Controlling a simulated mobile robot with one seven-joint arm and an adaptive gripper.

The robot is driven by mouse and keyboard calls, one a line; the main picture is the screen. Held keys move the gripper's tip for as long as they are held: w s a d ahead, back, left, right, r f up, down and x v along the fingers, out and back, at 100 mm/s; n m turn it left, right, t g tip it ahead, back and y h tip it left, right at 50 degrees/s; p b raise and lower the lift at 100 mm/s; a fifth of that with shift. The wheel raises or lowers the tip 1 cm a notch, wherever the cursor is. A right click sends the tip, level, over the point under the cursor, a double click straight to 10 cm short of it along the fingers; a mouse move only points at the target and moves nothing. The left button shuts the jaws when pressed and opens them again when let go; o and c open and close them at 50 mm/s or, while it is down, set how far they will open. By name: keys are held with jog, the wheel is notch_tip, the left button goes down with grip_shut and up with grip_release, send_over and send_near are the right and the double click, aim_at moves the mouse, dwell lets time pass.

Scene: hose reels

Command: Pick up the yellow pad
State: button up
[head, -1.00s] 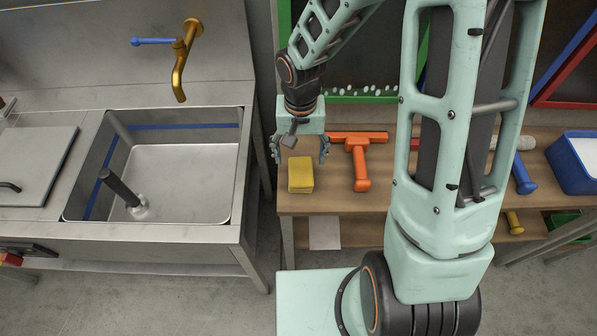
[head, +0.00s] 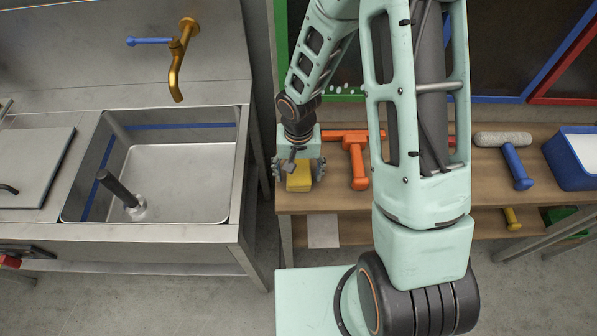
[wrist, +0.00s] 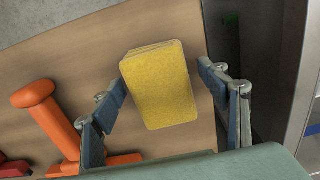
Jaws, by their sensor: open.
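The yellow pad (head: 299,179) lies on the left end of the wooden bench top (head: 345,200). In the wrist view the pad (wrist: 160,84) looks like a small stack of yellow layers. In the head view my gripper (head: 297,178) is above and around the pad from the back, open and holding nothing. The gripper's body hides the back part of the pad there.
An orange hammer (head: 357,165) lies just right of the pad, close to the gripper's finger. A blue-handled mallet (head: 516,165) and a blue bin (head: 570,172) are farther right. A steel sink (head: 185,185) stands left, across a gap.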

jog(key=shift+c, duration=0.2)
jog(key=c, duration=1.2)
jog(key=shift+r, duration=0.1)
